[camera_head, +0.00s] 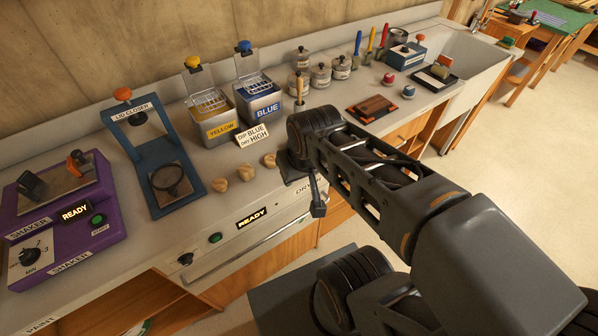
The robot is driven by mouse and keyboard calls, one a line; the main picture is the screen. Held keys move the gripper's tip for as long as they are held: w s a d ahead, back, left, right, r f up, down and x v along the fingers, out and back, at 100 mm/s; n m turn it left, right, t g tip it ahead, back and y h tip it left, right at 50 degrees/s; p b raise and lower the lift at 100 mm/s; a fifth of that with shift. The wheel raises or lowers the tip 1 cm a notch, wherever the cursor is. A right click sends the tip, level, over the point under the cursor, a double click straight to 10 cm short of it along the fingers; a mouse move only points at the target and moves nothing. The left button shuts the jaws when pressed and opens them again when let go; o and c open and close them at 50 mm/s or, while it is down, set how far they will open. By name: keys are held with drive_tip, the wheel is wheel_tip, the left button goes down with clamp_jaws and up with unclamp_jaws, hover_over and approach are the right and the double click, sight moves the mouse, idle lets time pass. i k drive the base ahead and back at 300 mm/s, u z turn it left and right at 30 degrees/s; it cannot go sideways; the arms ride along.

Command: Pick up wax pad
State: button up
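I cannot tell for sure which thing is the wax pad. A pale flat pad (433,80) lies in a black tray at the upper right of the counter. A reddish-brown flat block (376,104) on a dark base lies nearer, just beyond my arm. My gripper (317,205) hangs at the end of my arm over the front edge of the counter, right of several tan lumps (246,173). It is well short of the tray.
Yellow (219,124) and blue (262,104) dip tanks stand at the back. A blue lid closer (165,165) and purple shaker (100,235) stand left. Several lidded pots (320,75) and upright coloured-handled tools line the back. A sink (470,55) is at far right. Open floor lies right.

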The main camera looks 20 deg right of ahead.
sight(387, 80)
drive_tip(key=z, duration=2.3)
drive_tip(key=k, duration=1.25)
drive_tip(key=z, duration=0.95)
drive_tip(key=i, duration=0.95)
drive_tip(key=u, duration=0.5)
drive_tip(key=i, duration=2)
drive_tip(key=u, duration=1.6)
drive_tip(key=i, duration=1.1)
drive_tip(key=u, duration=1.1)
